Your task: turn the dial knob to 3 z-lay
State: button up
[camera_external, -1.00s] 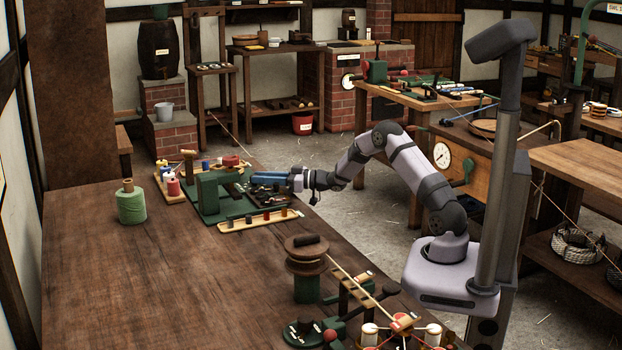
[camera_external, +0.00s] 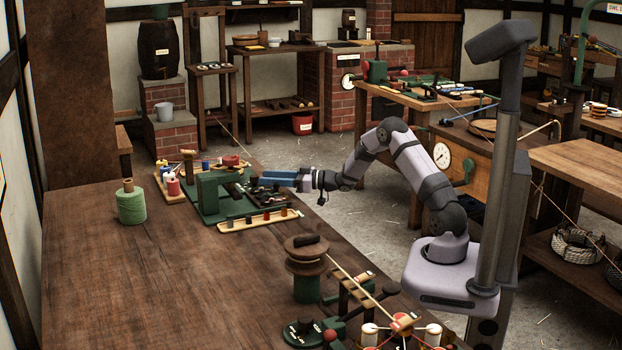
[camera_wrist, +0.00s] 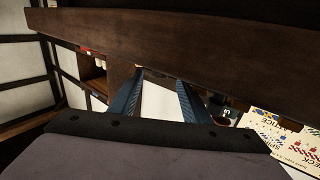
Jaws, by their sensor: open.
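My gripper (camera_external: 256,179), with blue fingers, points left beside the green machine (camera_external: 208,194) on the long bench. In the wrist view its two fingers (camera_wrist: 160,80) stand apart with nothing between them but a pale surface behind. I cannot make out a dial knob marked with lay settings on the machine; its side toward my gripper is partly hidden by the fingers. A dark green round plate with pale lettering and a dark knob (camera_external: 303,331) lies at the bench's near end, far from my gripper. Its lettering is too small to read.
A tray with several pegs (camera_external: 258,221) lies just in front of my gripper. A green twine spool (camera_external: 131,206) stands at left. A wooden reel (camera_external: 306,254) stands nearer. Printed cards (camera_wrist: 275,140) show at right in the wrist view. The bench's left middle is clear.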

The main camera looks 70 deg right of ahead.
aim_at(254, 180)
jog(key=shift+v, duration=2.25)
jog(key=shift+w+d+r+n+y, duration=0.25)
jog(key=shift+w+d+n+y, duration=0.55)
jog(key=shift+y, duration=0.4)
jog(key=shift+w+d+n+g+y, duration=0.15)
jog(key=shift+n+g+y, duration=0.25)
jog(key=shift+y, duration=0.2)
jog(key=shift+d+f+n+g+y, duration=0.4)
jog(key=shift+n+g+y, duration=0.2)
jog(key=shift+y, duration=0.2)
jog(key=shift+x, duration=3.7)
jog(key=shift+a, duration=0.1)
jog(key=shift+c, duration=0.5)
